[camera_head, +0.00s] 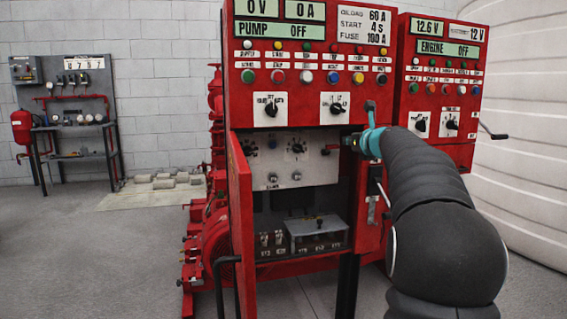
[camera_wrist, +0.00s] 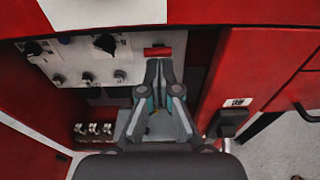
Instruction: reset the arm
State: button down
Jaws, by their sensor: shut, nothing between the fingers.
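My arm (camera_head: 430,210) reaches in from the lower right of the head view to the open lower bay of the red pump cabinet (camera_head: 370,215). My gripper (camera_wrist: 158,64) is shut and empty in the wrist view, its fingertips just below a red handle (camera_wrist: 158,52) on the light inner panel (camera_wrist: 85,58). I cannot tell whether they touch it. In the head view my gripper (camera_head: 354,142) is small and partly hidden at the right edge of the bay, and the red handle (camera_head: 328,151) shows to its left.
The cabinet's red door (camera_head: 241,210) stands open at the left of the bay. A clear-covered box (camera_head: 318,232) sits low inside. A black switch handle (camera_wrist: 230,122) is right of my gripper. A second red cabinet (camera_head: 440,75) stands at the right. Floor (camera_head: 90,250) at left is clear.

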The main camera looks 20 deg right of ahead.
jog(key=s+a+f+n+g+y, duration=0.1)
jog(key=s+a+f+n+g, duration=0.3)
jog(key=f+n, duration=0.5)
jog(key=s+a+f+n+g+y, duration=0.1)
jog(key=s+a+f+n+g, duration=0.2)
jog(key=s+a+f+n, duration=0.5)
jog(key=s+a+f+n+g, duration=0.1)
jog(key=s+a+f+n, duration=0.3)
jog(key=s, duration=0.6)
jog(key=s+a+f+n+g, duration=0.1)
jog(key=s+a+f+n, duration=0.3)
jog(key=s+a+n, duration=0.4)
jog(key=s+a+f+n+g, duration=0.1)
jog(key=s+a+f+n, duration=0.2)
jog(key=s+a+n, duration=0.4)
jog(key=s, duration=0.6)
jog(key=shift+s+f+n+g+h, duration=0.2)
jog(key=shift+f+n+g+h, duration=0.2)
